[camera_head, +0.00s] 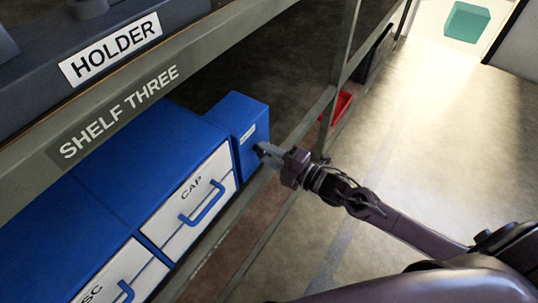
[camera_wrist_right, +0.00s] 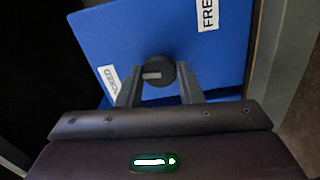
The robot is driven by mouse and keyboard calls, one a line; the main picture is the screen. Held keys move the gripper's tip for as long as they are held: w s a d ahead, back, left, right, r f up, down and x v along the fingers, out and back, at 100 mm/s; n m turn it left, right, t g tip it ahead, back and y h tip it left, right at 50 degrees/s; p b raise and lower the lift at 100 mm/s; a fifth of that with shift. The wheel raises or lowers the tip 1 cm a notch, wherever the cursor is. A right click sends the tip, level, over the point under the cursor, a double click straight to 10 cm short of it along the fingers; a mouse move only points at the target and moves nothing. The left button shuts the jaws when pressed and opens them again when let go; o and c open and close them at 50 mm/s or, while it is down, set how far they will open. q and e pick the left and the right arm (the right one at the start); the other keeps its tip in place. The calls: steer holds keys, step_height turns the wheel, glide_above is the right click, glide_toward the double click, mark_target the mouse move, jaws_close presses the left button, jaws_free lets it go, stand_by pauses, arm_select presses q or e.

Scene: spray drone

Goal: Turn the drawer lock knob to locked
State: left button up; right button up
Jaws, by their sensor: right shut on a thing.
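The lock knob (camera_wrist_right: 160,68) is a dark round knob with a light grey pointer bar on the blue panel (camera_wrist_right: 185,30). In the right wrist view the bar points left. A white label reading FREE (camera_wrist_right: 209,10) is at upper right, and a partly hidden label ending in OCKED (camera_wrist_right: 108,82) is at lower left. My right gripper (camera_head: 262,150) is at the front of the blue lock box (camera_head: 237,112), its fingers shut on the knob's sides. In the head view the gripper hides the knob. My left gripper is out of view.
The blue drawer marked CAP (camera_head: 212,178) stands beside the lock box, with another drawer (camera_head: 115,280) nearer. The shelf beam marked SHELF THREE (camera_head: 200,62) runs above. A shelf post (camera_head: 345,50) rises just beyond my right gripper. The floor (camera_head: 420,130) at right is clear.

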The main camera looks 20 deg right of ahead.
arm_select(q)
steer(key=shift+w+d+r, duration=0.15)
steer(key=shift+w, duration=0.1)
arm_select(e)
steer(key=shift+n, duration=0.6)
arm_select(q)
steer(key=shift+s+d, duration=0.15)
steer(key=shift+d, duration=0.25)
arm_select(e)
steer(key=o, duration=1)
steer(key=shift+s+d, duration=0.1)
steer(key=shift+s, duration=0.05)
steer(key=shift+s+d+f, duration=0.1)
steer(key=shift+s+d, duration=0.1)
steer(key=shift+s, duration=0.05)
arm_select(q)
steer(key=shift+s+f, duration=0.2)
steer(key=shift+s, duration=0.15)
arm_select(e)
steer(key=v, duration=0.6)
steer(key=shift+s+d, duration=0.25)
steer(key=shift+s, duration=0.1)
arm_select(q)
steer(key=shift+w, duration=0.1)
